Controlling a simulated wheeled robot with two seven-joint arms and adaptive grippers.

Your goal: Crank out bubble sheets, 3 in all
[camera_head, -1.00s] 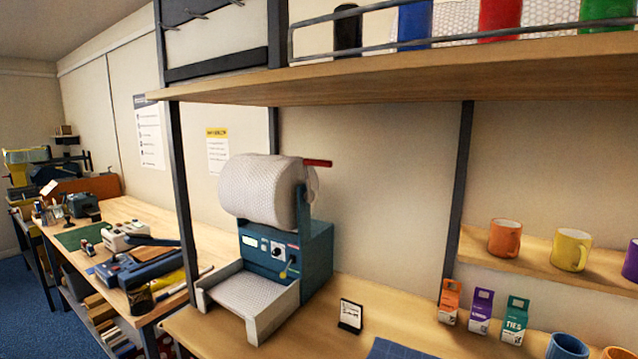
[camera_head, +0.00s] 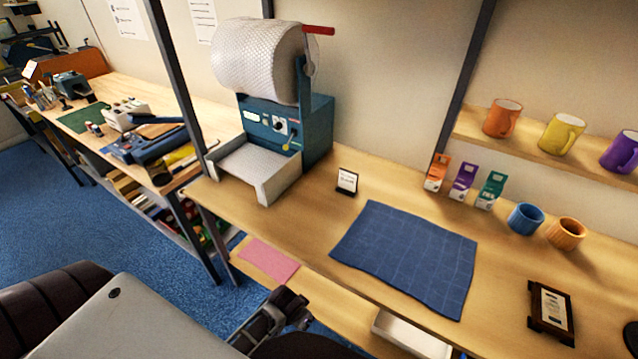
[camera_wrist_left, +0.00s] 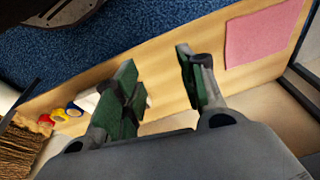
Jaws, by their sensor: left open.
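The bubble sheet machine (camera_head: 285,130) is a blue box with a large roll of bubble wrap (camera_head: 258,60) on top and a red-handled crank (camera_head: 318,31) at the roll's right end. Its front tray (camera_head: 262,186) appears to have bubble wrap lying in it. A dial and a small yellow-tipped lever are on its front panel. My left gripper (camera_head: 275,318) is low at the front, below the bench edge and apart from the machine. In the left wrist view its green-padded fingers (camera_wrist_left: 162,90) are open with nothing between them. My right gripper is not in view.
A pink sheet (camera_head: 268,260) lies on a lower shelf. An upright post (camera_head: 176,75) stands left of the machine.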

